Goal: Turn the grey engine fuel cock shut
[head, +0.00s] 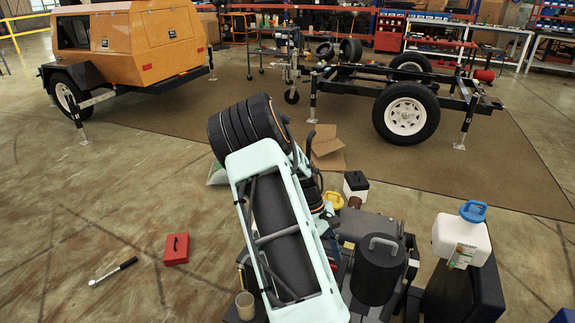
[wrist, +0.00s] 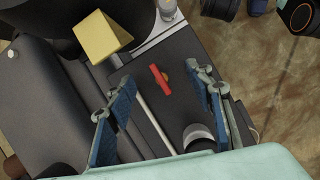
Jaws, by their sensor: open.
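In the wrist view a small red lever (wrist: 159,78) with a brass-coloured bit beside it sits on a dark grey surface; it looks like the fuel cock's handle. The lever lies slanted in the picture, upper left to lower right. My gripper (wrist: 166,94) is open, its blue-padded fingers wide apart at left and right. The lever shows between and slightly beyond the fingertips, with no visible contact. How far it is in depth I cannot tell. In the head view my arm hides the gripper and the lever.
A yellow block-shaped piece (wrist: 103,36) and a pale rod (wrist: 152,121) are close to the fingers. In the head view a dark cylinder with a handle (head: 376,272) and a white jug (head: 462,238) stand right of my arm. A red box (head: 176,250) lies on open floor.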

